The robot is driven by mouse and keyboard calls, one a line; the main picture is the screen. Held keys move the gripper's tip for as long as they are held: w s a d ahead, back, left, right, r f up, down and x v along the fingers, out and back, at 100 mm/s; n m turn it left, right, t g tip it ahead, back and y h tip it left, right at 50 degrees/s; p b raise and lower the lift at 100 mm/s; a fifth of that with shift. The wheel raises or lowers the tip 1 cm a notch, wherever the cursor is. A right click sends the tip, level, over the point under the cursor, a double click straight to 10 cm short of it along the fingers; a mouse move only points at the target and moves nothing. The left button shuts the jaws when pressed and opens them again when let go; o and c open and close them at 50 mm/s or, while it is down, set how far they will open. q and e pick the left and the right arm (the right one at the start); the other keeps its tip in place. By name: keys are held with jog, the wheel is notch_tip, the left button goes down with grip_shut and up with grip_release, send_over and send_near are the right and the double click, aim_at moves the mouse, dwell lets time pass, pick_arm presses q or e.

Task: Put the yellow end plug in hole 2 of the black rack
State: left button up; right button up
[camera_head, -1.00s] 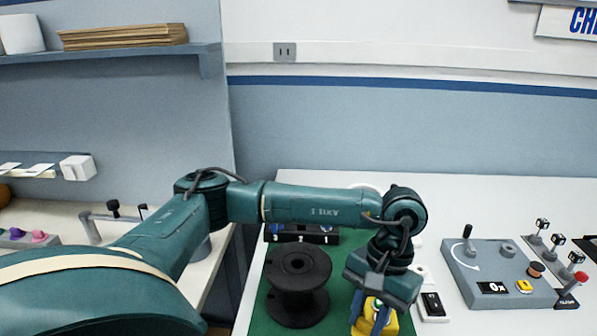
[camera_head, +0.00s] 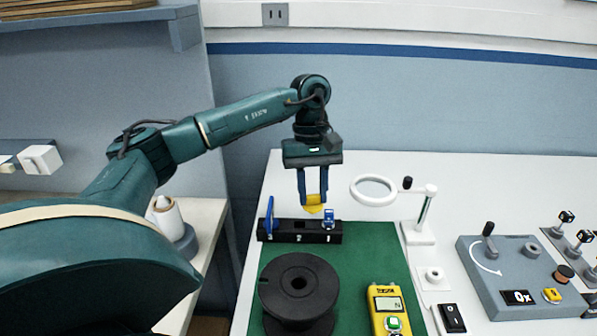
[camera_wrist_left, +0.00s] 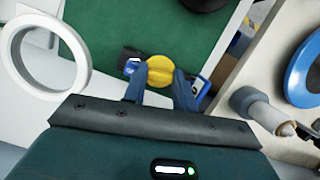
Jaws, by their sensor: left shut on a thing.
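The black rack (camera_head: 292,238) lies at the back edge of the green mat, its holes numbered 3, 2, 1 from left to right. Blue pieces stand at its left end (camera_head: 270,217) and right end (camera_head: 329,219); the middle, hole 2, looks empty. My left gripper (camera_head: 314,198) is shut on the yellow end plug (camera_head: 314,204) and holds it above the rack, toward the right of the middle. In the left wrist view the plug (camera_wrist_left: 160,70) sits between the blue fingertips (camera_wrist_left: 158,88) and hides much of the rack. My right gripper is not in view.
A black spool (camera_head: 298,290) and a yellow tension meter (camera_head: 389,305) are on the green mat (camera_head: 350,265). A ring magnifier (camera_head: 374,191) on a stand rises right of the rack. A grey control panel (camera_head: 510,270) is farther right.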

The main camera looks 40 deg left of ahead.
pick_arm(q)
jog(key=a+f+b, duration=0.1)
jog(key=a+f+n+b, duration=0.1)
jog(key=f+b, duration=0.1)
jog(key=a+f+n+b, duration=0.1)
jog(key=f+b, duration=0.1)
jog(key=shift+a+f, duration=0.1)
jog(key=shift+a, duration=0.3)
jog(key=shift+f, duration=0.1)
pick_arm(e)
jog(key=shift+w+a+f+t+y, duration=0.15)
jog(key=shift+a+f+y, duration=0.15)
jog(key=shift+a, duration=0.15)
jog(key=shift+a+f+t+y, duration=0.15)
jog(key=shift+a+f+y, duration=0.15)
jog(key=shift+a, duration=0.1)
pick_arm(q)
jog(key=shift+f, duration=0.2)
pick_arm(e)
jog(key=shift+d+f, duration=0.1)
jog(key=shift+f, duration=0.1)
pick_arm(q)
jog(key=shift+f, duration=0.1)
dwell(0.6)
jog(key=shift+f+b, duration=0.95)
jog(key=shift+f, duration=0.05)
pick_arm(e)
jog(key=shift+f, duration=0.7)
